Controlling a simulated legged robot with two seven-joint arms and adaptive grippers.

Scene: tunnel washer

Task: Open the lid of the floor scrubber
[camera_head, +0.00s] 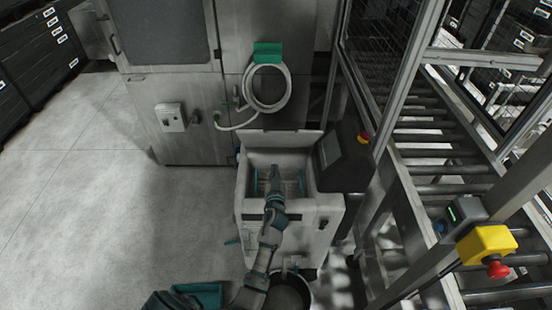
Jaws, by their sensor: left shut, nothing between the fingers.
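The grey floor scrubber (318,213) stands in the middle of the view, in front of the machine cabinet. Its top is open and shows the inside of a tank with teal parts. A grey panel that looks like its lid (284,139) stands raised along the back edge of the opening. My left gripper (275,170) is shut and empty, over or inside the opening; its exact height is hard to tell. My left arm covers part of the scrubber's front. My right gripper is not in view.
A dark screen unit (342,157) with a red button stands at the scrubber's right. A coiled hose (267,104) hangs on the cabinet behind. A roller conveyor (433,166) and its frame close off the right. The floor (110,215) on the left is clear.

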